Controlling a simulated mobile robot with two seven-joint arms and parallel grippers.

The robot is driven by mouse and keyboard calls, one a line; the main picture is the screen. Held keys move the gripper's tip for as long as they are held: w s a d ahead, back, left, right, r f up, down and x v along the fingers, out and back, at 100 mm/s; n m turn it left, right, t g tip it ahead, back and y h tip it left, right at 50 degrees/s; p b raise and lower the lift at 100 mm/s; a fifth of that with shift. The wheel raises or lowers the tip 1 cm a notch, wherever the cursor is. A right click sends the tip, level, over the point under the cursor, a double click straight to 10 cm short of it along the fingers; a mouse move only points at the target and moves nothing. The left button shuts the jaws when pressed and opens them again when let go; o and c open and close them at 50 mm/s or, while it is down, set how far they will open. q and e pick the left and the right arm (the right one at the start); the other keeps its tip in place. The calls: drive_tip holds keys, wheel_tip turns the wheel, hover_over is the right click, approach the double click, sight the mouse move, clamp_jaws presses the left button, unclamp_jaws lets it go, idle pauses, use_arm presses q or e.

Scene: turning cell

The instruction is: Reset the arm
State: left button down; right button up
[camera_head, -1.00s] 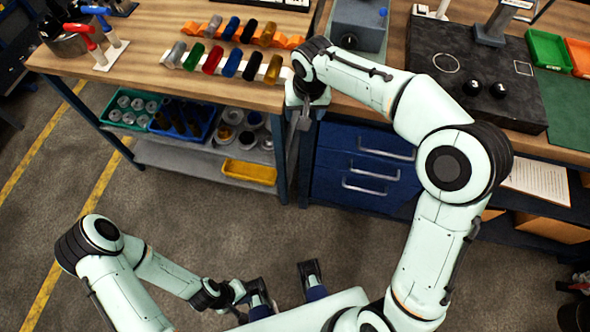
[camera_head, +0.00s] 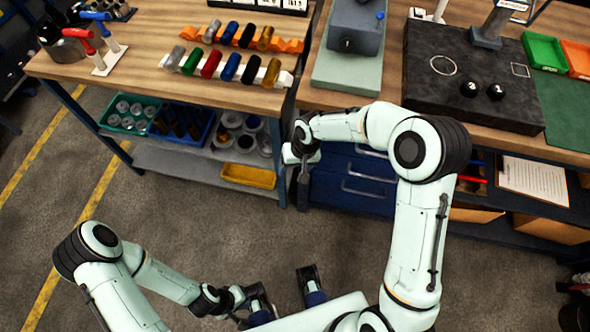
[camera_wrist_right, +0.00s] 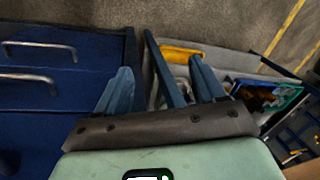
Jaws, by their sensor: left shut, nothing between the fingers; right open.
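My right arm reaches out in the head view, bent at the elbow. Its gripper (camera_head: 303,172) hangs in front of the bench edge, beside the blue drawers. In the right wrist view the two blue fingers (camera_wrist_right: 163,88) are spread apart with nothing held; a table leg shows behind the gap. My left arm is folded low at the left in the head view. Its gripper (camera_head: 240,297) is small and dark near the bottom edge, close to my base, shut and empty.
The wooden bench (camera_head: 140,62) holds racks of coloured cylinders (camera_head: 232,68) and red- and blue-handled tools. A blue drawer unit (camera_head: 345,190) and a lower shelf with a yellow tray (camera_head: 248,175) are close to my right gripper. The floor between the arms is clear.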

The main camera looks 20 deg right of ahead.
drive_tip(key=shift+s+f, duration=0.25)
drive_tip(key=shift+f, duration=0.25)
drive_tip(key=shift+a, duration=0.1)
use_arm(q)
wheel_tip(320, 180, up, 7)
drive_tip(key=w+p, duration=0.2)
drive_tip(key=p, duration=0.4)
drive_tip(key=shift+w, duration=0.35)
use_arm(e)
drive_tip(key=s+f+m, duration=0.1)
drive_tip(key=s+f, duration=0.5)
drive_tip(key=s, duration=0.7)
drive_tip(key=s+a+f+m+g+y, duration=0.1)
drive_tip(key=s+f, duration=0.6)
drive_tip(key=s, duration=0.6)
drive_tip(key=shift+a+g+y, duration=0.2)
drive_tip(key=shift+g+y, duration=0.1)
drive_tip(key=shift+f, duration=0.1)
